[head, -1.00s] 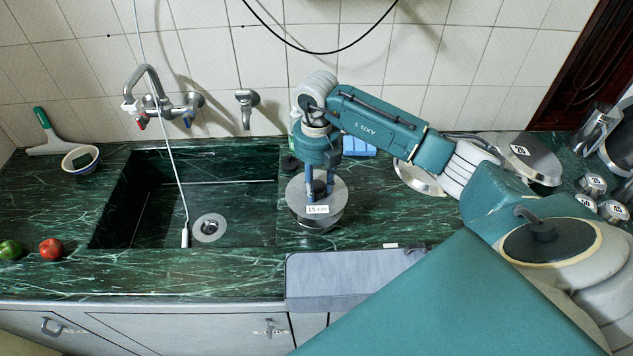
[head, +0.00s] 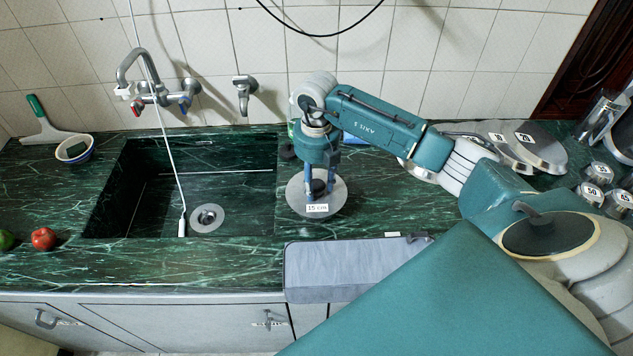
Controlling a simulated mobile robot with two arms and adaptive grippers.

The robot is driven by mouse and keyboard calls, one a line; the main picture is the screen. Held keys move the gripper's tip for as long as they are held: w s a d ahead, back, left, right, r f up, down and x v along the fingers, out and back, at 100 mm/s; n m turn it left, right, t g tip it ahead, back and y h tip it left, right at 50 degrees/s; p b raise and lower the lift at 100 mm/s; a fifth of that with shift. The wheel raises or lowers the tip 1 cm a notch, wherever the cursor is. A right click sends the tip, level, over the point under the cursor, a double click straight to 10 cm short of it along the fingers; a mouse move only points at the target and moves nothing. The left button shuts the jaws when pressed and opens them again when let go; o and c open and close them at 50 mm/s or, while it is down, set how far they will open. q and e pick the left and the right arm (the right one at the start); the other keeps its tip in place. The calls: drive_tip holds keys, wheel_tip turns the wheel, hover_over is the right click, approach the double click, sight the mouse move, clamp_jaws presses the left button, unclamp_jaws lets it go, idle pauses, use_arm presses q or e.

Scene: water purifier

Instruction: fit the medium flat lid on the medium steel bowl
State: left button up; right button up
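The medium flat lid (head: 338,196) is a round grey steel disc with a dark knob and a "15 cm" label. It lies about level over the steel bowl, on the counter right of the sink. The bowl is almost wholly hidden under the lid, so I cannot tell whether the rim is fully seated. My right gripper (head: 319,190) points straight down, with its fingers on both sides of the knob, and appears shut on it. My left gripper is not in view.
The sink (head: 150,200) is left of the bowl. Lids labelled 10 and 20 (head: 540,150) lie at the back right, near small numbered canisters (head: 598,173). A grey cloth-like slab (head: 340,270) is at the front edge. A tomato (head: 43,239) and a small bowl (head: 75,150) are far left.

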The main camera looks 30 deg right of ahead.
drive_tip(key=shift+o, duration=1)
drive_tip(key=shift+r, duration=0.2)
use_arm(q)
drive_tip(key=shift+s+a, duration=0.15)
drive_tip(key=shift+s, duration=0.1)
use_arm(e)
wheel_tip(320, 180, up, 12)
drive_tip(key=shift+f, duration=0.2)
drive_tip(key=shift+f, duration=0.1)
